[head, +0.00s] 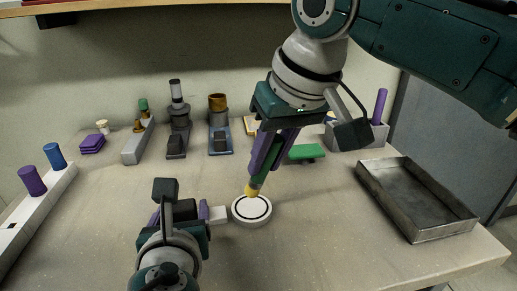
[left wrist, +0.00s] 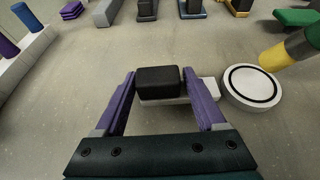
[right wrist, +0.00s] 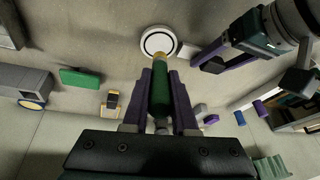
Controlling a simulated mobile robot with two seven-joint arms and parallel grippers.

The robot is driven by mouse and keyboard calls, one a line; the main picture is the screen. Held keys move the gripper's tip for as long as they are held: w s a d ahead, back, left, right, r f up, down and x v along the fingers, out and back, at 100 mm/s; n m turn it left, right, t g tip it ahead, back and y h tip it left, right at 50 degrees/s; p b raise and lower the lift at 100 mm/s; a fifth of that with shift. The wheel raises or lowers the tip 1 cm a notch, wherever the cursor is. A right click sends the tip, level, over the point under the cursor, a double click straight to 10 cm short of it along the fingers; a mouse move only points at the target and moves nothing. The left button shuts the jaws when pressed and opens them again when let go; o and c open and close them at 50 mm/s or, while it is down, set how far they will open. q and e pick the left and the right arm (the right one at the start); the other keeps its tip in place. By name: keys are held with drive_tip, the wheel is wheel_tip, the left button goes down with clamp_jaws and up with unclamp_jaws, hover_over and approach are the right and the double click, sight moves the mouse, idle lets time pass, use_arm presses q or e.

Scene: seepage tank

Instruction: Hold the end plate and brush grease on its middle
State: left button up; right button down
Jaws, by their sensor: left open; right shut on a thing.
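The end plate (head: 252,211) is a white disc with a black ring, lying flat on the bench. In the left wrist view, a pale tab topped by a black block (left wrist: 158,80) extends left from the plate (left wrist: 250,88). My left gripper (left wrist: 160,76) is open, its purple fingers either side of the block and tab; I cannot tell if they touch. My right gripper (head: 265,158) is shut on a green-handled brush (right wrist: 160,92), pointing down. Its yellow tip (head: 251,191) is by the plate's far edge; contact is unclear. The right wrist view also shows the plate (right wrist: 158,42).
A metal tray (head: 415,200) stands at the right. A white rack with purple and blue pegs (head: 38,205) is at the left. Purple pads (head: 92,144), several fixtures (head: 178,125) and a green block (head: 306,152) line the back. The bench is clear between plate and tray.

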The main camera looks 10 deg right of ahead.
use_arm(q)
drive_tip(key=shift+w+a, duration=0.1)
drive_tip(key=shift+w, duration=0.3)
clamp_jaws()
idle(0.8)
drive_tip(key=shift+f, duration=0.1)
idle(0.8)
